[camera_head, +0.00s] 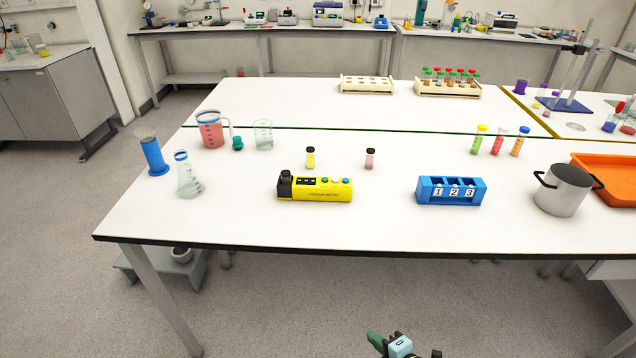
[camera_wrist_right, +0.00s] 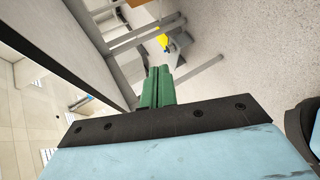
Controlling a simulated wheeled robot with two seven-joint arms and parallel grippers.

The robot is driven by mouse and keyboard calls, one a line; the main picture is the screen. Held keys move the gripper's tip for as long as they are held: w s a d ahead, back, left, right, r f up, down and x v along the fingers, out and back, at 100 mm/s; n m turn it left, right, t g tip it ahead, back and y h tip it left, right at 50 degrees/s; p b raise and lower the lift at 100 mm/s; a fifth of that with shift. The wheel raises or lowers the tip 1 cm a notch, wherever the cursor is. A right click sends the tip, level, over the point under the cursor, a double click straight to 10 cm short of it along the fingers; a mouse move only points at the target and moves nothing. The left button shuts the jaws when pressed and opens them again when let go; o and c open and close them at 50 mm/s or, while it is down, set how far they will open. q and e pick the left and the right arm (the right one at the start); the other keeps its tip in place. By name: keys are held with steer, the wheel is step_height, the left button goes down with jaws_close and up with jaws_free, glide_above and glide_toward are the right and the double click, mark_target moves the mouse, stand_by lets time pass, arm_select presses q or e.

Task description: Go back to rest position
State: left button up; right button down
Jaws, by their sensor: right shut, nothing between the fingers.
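My right gripper (camera_head: 404,346) shows at the bottom edge of the head view, low in front of the table and apart from everything on it. In the right wrist view its green fingers (camera_wrist_right: 158,88) are pressed together with nothing between them. My left gripper is not in view. On the white table (camera_head: 370,225) stand a yellow device with coloured buttons (camera_head: 315,188), a blue rack numbered 1, 2, 3 (camera_head: 451,191), a small vial with yellow content (camera_head: 310,158) and a small vial with pink content (camera_head: 370,159). The blue rack looks empty.
A beaker of red liquid (camera_head: 211,130), a flask (camera_head: 188,176) and a blue cylinder (camera_head: 152,155) stand at the table's left. A pot (camera_head: 563,190) and an orange tray (camera_head: 612,178) are at the right. The floor (camera_head: 300,300) in front of the table is clear.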

steer(key=s+d+f+m+g+h+b, duration=0.1)
steer(key=s+d+f+m+g+h, duration=0.2)
steer(key=s+f+m, duration=0.45)
steer(key=s+d+f+m+g+h+b, duration=0.1)
steer(key=s+d+f+m+h+b, duration=0.1)
steer(key=s+d+f+m, duration=0.6)
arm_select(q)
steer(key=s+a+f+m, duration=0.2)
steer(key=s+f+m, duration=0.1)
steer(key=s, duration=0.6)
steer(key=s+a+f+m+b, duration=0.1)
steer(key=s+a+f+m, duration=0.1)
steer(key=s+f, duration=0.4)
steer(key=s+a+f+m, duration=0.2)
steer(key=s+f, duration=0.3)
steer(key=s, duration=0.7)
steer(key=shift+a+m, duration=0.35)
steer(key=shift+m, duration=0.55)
arm_select(e)
steer(key=s+f+m+g, duration=0.2)
steer(key=s+f, duration=0.2)
steer(key=s, duration=0.8)
steer(key=s+f+m+g+h, duration=0.1)
steer(key=s+f+m+g, duration=0.2)
steer(key=s, duration=0.9)
step_height(320, 180, down, 3)
steer(key=shift+a+r+m+g+h, duration=0.15)
steer(key=shift+r+m+g+h, duration=0.05)
steer(key=shift+m+g+h, duration=0.15)
